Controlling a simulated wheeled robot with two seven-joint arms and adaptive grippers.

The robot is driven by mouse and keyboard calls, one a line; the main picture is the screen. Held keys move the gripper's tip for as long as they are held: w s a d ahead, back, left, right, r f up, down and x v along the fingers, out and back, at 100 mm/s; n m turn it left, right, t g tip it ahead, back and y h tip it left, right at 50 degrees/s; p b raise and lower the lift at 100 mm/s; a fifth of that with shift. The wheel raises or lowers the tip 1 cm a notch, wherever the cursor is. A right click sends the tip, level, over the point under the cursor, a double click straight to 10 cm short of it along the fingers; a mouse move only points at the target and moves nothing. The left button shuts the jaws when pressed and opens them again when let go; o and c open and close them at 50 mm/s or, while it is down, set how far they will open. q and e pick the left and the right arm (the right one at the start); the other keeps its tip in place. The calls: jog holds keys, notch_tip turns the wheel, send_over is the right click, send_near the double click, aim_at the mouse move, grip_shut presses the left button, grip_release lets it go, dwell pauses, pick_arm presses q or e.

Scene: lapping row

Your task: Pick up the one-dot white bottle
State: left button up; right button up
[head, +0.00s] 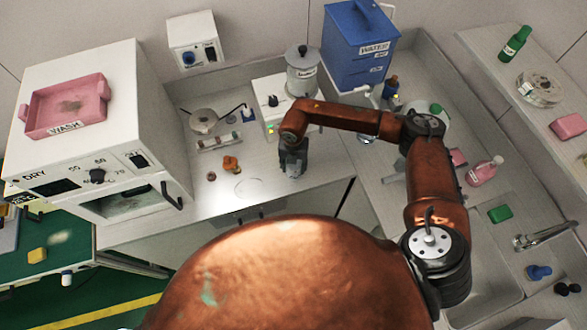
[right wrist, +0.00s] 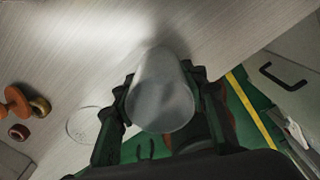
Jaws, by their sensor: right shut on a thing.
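My right gripper (head: 293,168) points down over the counter, right of the orange pieces. In the right wrist view my right gripper (right wrist: 162,100) is shut on a smooth pale grey cylinder (right wrist: 162,92), with a finger on each side. No dot or label shows on this cylinder, so I cannot tell if it is the one-dot white bottle. In the head view the gripper mostly hides it. My left gripper is out of view.
Orange pieces (head: 231,164) lie left of the gripper. A white oven (head: 90,115) with a pink tray (head: 65,104) stands left. A blue water box (head: 352,48) stands behind; a sink (head: 480,270) is right.

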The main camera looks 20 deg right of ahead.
jog(key=c, duration=0.4)
jog(key=shift+c, duration=0.2)
